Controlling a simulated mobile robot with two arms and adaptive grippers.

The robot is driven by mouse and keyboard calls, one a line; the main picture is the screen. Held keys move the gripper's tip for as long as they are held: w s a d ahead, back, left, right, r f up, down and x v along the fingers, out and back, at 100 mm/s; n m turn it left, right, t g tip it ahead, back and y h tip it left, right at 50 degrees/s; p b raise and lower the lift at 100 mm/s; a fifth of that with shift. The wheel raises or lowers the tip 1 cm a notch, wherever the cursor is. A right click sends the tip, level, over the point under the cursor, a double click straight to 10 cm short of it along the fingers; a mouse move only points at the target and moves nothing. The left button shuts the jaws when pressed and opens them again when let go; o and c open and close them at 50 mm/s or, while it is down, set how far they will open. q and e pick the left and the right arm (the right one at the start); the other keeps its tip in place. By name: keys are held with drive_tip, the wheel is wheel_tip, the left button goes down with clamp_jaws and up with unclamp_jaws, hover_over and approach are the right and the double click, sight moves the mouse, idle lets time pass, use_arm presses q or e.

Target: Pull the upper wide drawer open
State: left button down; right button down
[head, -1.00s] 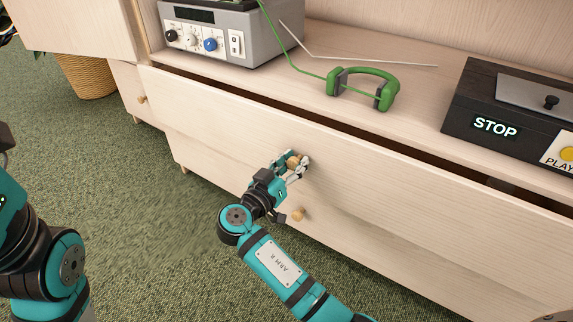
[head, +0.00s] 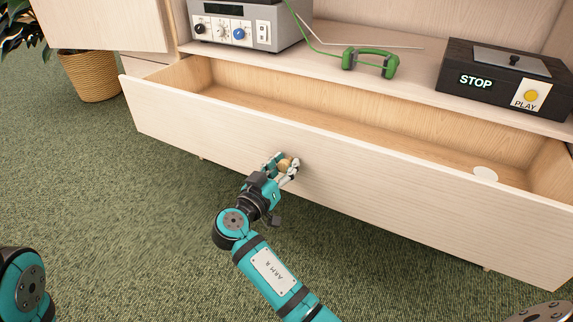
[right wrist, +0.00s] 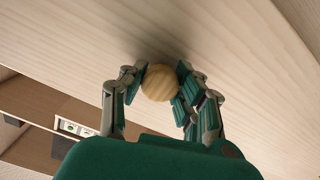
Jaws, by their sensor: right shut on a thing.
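The upper wide drawer (head: 220,122) stands well out of the pale wood cabinet in the head view, and its inside shows. Its round wooden knob (head: 285,165) is at the middle of the front. My right gripper (head: 284,168) is shut on this knob. In the right wrist view the fingers (right wrist: 158,88) close on both sides of the knob (right wrist: 160,82), against the drawer front (right wrist: 80,40). Of my left arm only a part shows at the lower left edge; its gripper is not in view.
A white disc (head: 485,174) lies in the drawer at the right. On the cabinet top stand a grey device with knobs (head: 240,30), green headphones (head: 370,60) and a black box with STOP and PLAY labels (head: 500,75). A basket planter (head: 90,75) stands at the left. Green carpet (head: 130,220) in front is clear.

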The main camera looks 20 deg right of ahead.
drive_tip(key=shift+s+a, duration=0.3)
drive_tip(key=shift+a, duration=0.05)
drive_tip(key=c, duration=0.9)
unclamp_jaws()
